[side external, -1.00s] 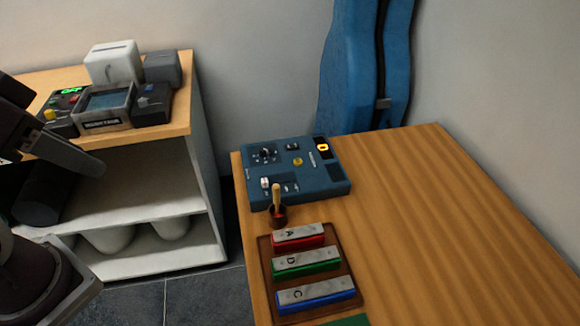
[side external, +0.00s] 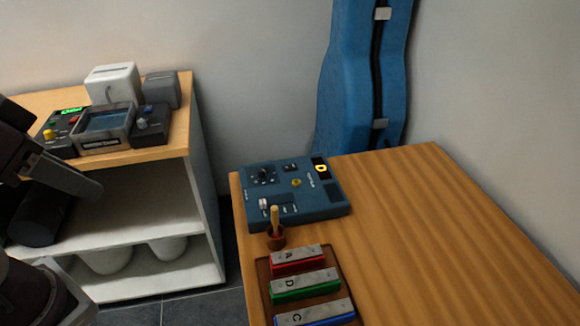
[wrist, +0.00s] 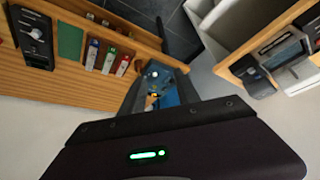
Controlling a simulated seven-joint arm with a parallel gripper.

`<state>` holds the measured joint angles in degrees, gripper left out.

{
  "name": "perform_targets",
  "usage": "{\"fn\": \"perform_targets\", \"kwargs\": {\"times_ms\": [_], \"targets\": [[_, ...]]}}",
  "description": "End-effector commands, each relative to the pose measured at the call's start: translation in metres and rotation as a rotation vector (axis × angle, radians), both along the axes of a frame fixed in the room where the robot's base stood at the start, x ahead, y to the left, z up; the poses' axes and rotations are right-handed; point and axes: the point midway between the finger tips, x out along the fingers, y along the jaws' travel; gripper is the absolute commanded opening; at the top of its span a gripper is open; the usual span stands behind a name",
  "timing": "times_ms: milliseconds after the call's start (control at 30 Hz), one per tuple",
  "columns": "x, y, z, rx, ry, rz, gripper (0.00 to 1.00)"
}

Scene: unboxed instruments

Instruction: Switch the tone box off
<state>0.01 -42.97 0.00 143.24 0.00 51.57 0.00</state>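The tone box appears to be the blue box (side external: 318,208) at the table's far left corner. It has a black dial, a yellow knob, a small white switch at its front left and a dark display with a lit yellow-orange mark. In the wrist view a blue panel with small controls (wrist: 160,92), likely the same box, is partly hidden behind a dark housing with a green light. My arm is at the left edge of the side view, apart from the box.
A wooden beater stands in a brown cup (side external: 276,239) close in front of the box. A blue instrument case (side external: 345,110) stands behind. A shelf unit (side external: 190,130) holds other devices. The table's right side is clear.

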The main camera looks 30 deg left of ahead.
Motion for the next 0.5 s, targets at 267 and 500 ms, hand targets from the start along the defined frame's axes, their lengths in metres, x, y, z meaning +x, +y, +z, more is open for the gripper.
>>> {"fn": "perform_targets", "kwargs": {"times_ms": [267, 500], "targets": [[0.007, -0.001, 0.005, -0.006, 0.007, -0.012, 0.15], [0.114, -0.011, 0.047, -0.069, 0.081, -0.168, 0.0]]}}
